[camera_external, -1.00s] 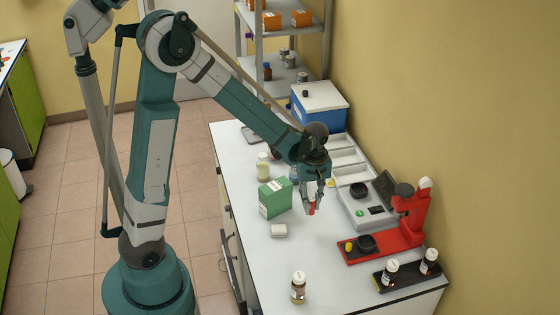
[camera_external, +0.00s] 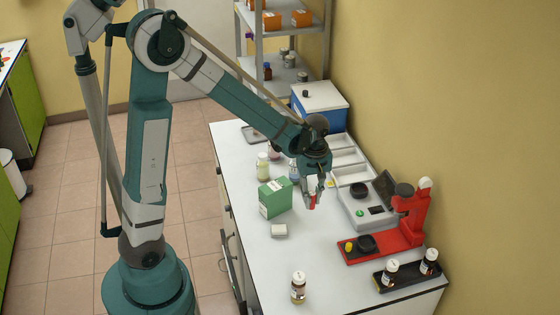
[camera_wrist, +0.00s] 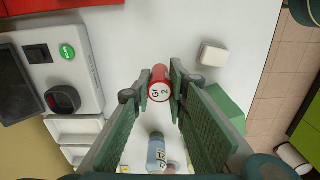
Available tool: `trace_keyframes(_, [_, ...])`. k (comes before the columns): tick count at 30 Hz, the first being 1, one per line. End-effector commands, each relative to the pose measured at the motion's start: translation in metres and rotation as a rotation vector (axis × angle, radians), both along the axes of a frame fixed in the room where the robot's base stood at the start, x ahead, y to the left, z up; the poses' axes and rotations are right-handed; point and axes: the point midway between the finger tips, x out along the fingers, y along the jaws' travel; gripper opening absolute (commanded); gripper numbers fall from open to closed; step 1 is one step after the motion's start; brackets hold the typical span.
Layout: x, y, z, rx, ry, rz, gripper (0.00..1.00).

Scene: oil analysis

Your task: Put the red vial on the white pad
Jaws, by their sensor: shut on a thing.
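The red vial (camera_wrist: 161,82) has a white label and sits between the two finger pads of my gripper (camera_wrist: 160,88) in the wrist view. My gripper (camera_external: 314,194) is shut on it, above the white bench in the external view, where a bit of the red vial (camera_external: 312,203) shows between the fingers. The white pad (camera_external: 279,230) is a small block on the bench, in front of the green box and to the lower left of my gripper. The pad also shows at the upper right of the wrist view (camera_wrist: 214,53), apart from the vial.
A green box (camera_external: 275,198) stands close to the left of my gripper. A grey instrument (camera_external: 362,204) and a red device (camera_external: 385,243) stand to the right. A brown bottle (camera_external: 298,287) is near the bench's front. The bench around the pad is clear.

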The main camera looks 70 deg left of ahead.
Motion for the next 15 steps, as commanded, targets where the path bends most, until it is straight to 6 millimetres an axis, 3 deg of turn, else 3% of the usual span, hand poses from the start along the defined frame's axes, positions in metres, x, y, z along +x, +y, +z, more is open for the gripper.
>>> trace_keyframes(8, [-0.012, 0.001, 0.005, 0.000, 0.000, -0.013, 0.08])
trace_keyframes(15, [-0.046, 0.002, 0.016, 0.000, -0.001, -0.050, 0.08])
